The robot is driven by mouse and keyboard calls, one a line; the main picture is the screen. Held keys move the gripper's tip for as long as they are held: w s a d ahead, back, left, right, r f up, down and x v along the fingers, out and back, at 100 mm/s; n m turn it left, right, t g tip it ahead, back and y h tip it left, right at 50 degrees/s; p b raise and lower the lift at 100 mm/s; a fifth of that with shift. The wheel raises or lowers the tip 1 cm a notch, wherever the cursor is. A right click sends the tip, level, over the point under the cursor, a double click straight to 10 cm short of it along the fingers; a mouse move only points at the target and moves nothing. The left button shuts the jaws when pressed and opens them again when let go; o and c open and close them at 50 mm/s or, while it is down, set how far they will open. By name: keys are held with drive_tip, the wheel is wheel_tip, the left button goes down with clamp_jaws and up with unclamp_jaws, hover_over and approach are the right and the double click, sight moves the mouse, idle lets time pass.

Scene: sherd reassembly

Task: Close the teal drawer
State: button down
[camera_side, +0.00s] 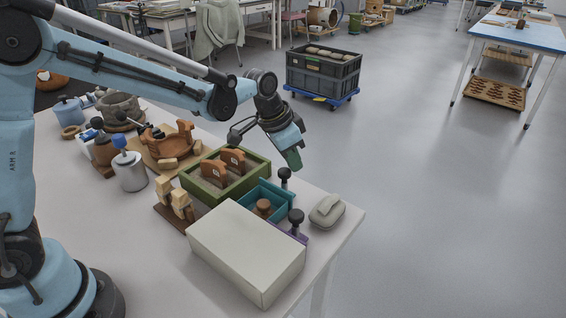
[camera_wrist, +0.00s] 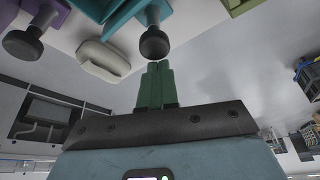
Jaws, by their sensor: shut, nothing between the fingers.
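The teal drawer (camera_side: 283,193) stands pulled out from the pale box-shaped cabinet (camera_side: 240,250), with a brown round-topped object (camera_side: 263,207) inside it. Its dark knob (camera_side: 284,174) is on the outer end. My gripper (camera_side: 296,166) is above and just beyond that knob, its green fingers shut and empty. In the wrist view the shut fingertips (camera_wrist: 158,66) point at the dark knob (camera_wrist: 154,42), with part of the teal drawer (camera_wrist: 122,12) behind it. I cannot tell whether the fingers touch the knob.
A purple drawer (camera_side: 298,236) with a dark knob (camera_side: 296,216) sits beside the teal one, near the cabinet. A grey lidded case (camera_side: 327,210) lies near the table edge. An olive tray (camera_side: 206,190) holding brown sherds stands left of the teal drawer. Open floor lies beyond the table.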

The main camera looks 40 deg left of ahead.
sight(282, 198)
drive_tip(key=s, duration=0.9)
drive_tip(key=shift+s, duration=0.25)
drive_tip(key=w, duration=0.1)
drive_tip(key=w+d, duration=0.1)
drive_tip(key=w, duration=0.1)
drive_tip(key=shift+w+d+r, duration=0.3)
drive_tip(key=shift+d, duration=0.05)
drive_tip(key=shift+w+d+r, duration=0.1)
drive_tip(key=shift+w+r, duration=0.1)
drive_tip(key=shift+w, duration=0.1)
drive_tip(key=v, duration=1)
drive_tip(key=s+a+f+n+t+y, duration=0.1)
drive_tip(key=s+a+f+n+t, duration=0.2)
drive_tip(key=s+a, duration=0.6)
drive_tip(key=shift+s+f+n+t+y, duration=0.35)
drive_tip(key=shift+s+f+n, duration=0.3)
drive_tip(key=shift+n, duration=0.55)
